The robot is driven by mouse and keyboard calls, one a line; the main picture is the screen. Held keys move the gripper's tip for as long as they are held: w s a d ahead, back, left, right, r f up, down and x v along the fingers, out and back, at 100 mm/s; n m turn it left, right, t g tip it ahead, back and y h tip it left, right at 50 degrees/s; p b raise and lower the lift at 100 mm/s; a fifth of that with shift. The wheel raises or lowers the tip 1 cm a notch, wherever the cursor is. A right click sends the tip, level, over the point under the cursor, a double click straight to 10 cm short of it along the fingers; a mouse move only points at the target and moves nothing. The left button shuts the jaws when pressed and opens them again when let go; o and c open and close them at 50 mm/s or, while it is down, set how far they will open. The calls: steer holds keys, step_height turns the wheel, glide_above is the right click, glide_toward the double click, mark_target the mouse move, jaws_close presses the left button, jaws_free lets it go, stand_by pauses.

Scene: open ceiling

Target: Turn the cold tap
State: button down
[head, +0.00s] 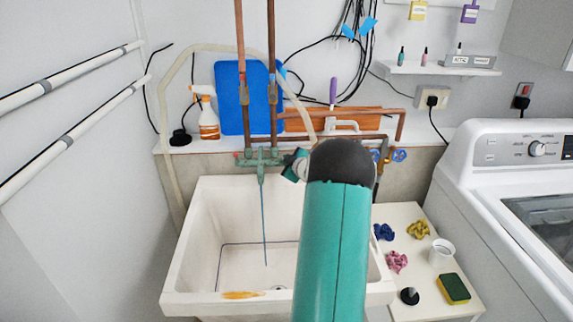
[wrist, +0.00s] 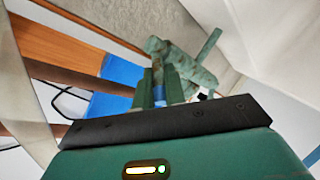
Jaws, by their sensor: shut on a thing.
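A worn green mixer tap (head: 262,157) is on the wall above the white sink (head: 185,250); its body also shows in the wrist view (wrist: 183,63). A small red mark is at its left end. A thin blue-grey line runs from the spout down into the basin; I cannot tell if it is water. My gripper (head: 296,165) is at the tap's right end, partly hidden by my arm. In the wrist view my gripper (wrist: 158,90) has both fingers closed around a small blue part, the cold tap handle (wrist: 158,94). The handle's turn angle is hard to tell.
Copper pipes (head: 272,60) rise behind the tap. A spray bottle (head: 206,112) and a blue board (head: 235,95) stand on the ledge. Blue valve wheels (head: 398,155) are to the right. A side table (head: 420,285) holds cloths, a cup and a sponge. A washing machine (head: 500,190) stands at right.

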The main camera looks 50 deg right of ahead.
steer(key=shift+w+d+r+m+g+y, duration=0.2)
steer(key=shift+w+r+g+y, duration=0.15)
steer(key=shift+g, duration=0.25)
steer(key=shift+w+d+r+m+g+y, duration=0.1)
steer(key=shift+w+r+m+g+y, duration=0.15)
steer(key=shift+g+y, duration=0.3)
steer(key=shift+w+d+r+m+g+y, duration=0.15)
steer(key=shift+d+m+g+y, duration=0.1)
steer(key=shift+g+y, duration=0.25)
steer(key=shift+r, duration=0.1)
steer(key=c, duration=1.5)
jaws_free()
steer(key=shift+d, duration=0.1)
steer(key=shift+o, duration=0.2)
steer(key=shift+s, duration=0.2)
steer(key=shift+s+r, duration=0.2)
steer(key=shift+s, duration=0.05)
steer(key=v, duration=1.3)
steer(key=shift+w+a+r, duration=0.15)
steer(key=shift+w+a, duration=0.05)
